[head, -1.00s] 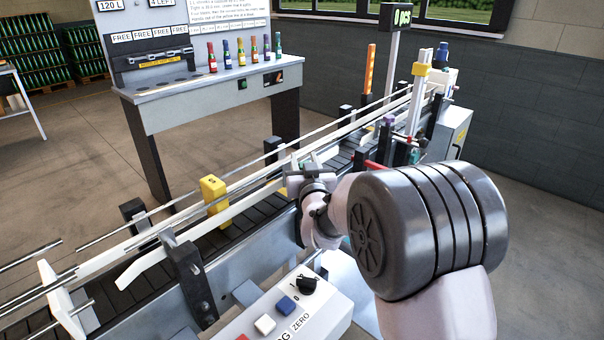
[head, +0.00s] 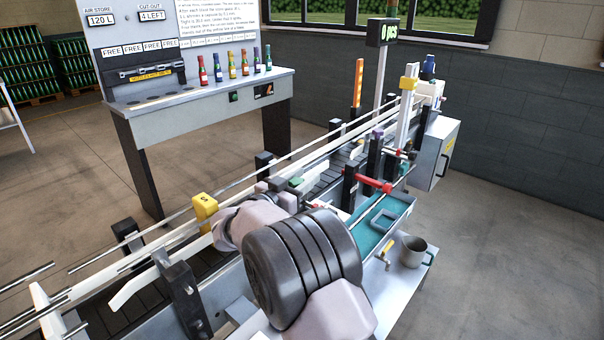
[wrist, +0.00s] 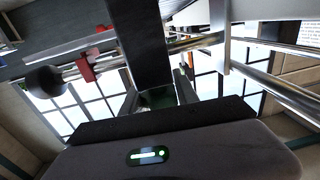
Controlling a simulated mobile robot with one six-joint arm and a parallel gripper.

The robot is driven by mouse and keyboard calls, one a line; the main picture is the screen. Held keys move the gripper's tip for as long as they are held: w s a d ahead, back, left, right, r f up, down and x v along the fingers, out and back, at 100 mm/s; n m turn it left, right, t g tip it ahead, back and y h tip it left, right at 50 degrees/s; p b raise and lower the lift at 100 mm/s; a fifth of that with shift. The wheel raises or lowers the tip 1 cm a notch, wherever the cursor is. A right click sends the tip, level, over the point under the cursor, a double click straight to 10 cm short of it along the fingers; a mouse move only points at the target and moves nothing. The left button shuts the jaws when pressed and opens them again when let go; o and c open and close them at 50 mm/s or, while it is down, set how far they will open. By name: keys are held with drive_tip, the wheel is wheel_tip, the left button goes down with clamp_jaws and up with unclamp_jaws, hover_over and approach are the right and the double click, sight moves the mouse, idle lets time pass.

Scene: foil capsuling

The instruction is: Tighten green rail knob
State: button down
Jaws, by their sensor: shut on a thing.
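The green rail knob (head: 295,182) shows at my gripper's end, beside the conveyor's near guide rail. My gripper (head: 281,187) reaches it from the left in the head view, low along the rail. In the wrist view a dark green patch of the knob (wrist: 158,99) lies between the two fingers of my gripper (wrist: 158,92), just beyond the palm. The gripper is shut on the knob. Much of the knob is hidden by the fingers and a dark post (wrist: 140,45). I cannot tell how far the knob is turned.
The bottle bench (head: 195,110) stands behind.

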drive_tip(key=shift+d+r+m+g+h, duration=0.1)
drive_tip(key=shift+r+m+g+h, duration=0.05)
drive_tip(key=shift+m+g+h, duration=0.45)
drive_tip(key=c, duration=0.9)
unclamp_jaws()
wheel_tip(320, 180, up, 4)
drive_tip(key=r+p, duration=0.1)
drive_tip(key=p, duration=0.3)
drive_tip(key=s+d, duration=0.1)
drive_tip(key=s, duration=0.4)
drive_tip(key=s+d+p, duration=0.1)
drive_tip(key=s, duration=0.4)
drive_tip(key=s+d+p, duration=0.1)
drive_tip(key=s, duration=0.4)
drive_tip(key=shift+s+d+f, duration=0.1)
drive_tip(key=shift+s+d, duration=0.2)
drive_tip(key=shift+d, duration=0.1)
